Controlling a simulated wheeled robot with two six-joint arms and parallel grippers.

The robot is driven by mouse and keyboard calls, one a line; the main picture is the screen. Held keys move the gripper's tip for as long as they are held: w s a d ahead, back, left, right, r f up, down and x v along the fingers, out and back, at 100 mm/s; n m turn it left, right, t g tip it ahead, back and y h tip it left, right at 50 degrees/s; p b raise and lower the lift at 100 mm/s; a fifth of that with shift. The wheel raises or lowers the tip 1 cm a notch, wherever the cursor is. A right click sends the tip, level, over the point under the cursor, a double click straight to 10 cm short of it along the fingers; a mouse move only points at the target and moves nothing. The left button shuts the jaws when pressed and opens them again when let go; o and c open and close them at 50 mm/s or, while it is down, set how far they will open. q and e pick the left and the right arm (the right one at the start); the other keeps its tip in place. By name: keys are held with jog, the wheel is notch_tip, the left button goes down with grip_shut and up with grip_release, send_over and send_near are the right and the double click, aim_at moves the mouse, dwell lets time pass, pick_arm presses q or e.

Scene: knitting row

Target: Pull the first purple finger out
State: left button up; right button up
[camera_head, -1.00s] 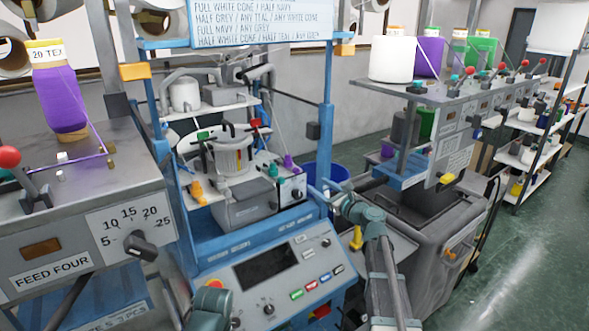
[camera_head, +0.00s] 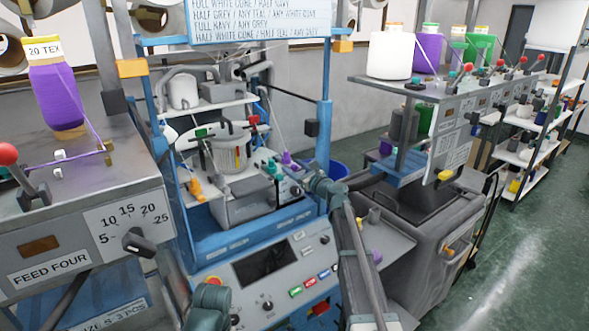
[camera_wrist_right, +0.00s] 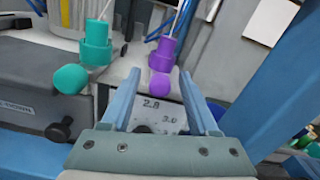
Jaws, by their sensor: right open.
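The purple finger (camera_head: 287,158) stands at the right front of the knitting machine's white shelf, with a thread rising from it. In the right wrist view the purple finger (camera_wrist_right: 163,52) has a rounded knob at its front end. My right gripper (camera_wrist_right: 159,78) is open, and its two blue fingers appear on either side of this knob. I cannot tell whether they touch it. In the head view my right gripper (camera_head: 296,175) is small and close to the purple finger. A teal finger (camera_wrist_right: 95,45) stands just left of it.
An orange finger (camera_head: 195,188) stands further left on the shelf. A blue post (camera_head: 325,130) rises to the right of my right gripper. A panel with buttons (camera_head: 265,268) lies below. A second machine (camera_head: 430,215) stands to the right, beside open green floor.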

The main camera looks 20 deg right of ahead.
grip_shut()
dwell(0.3)
dwell(1.2)
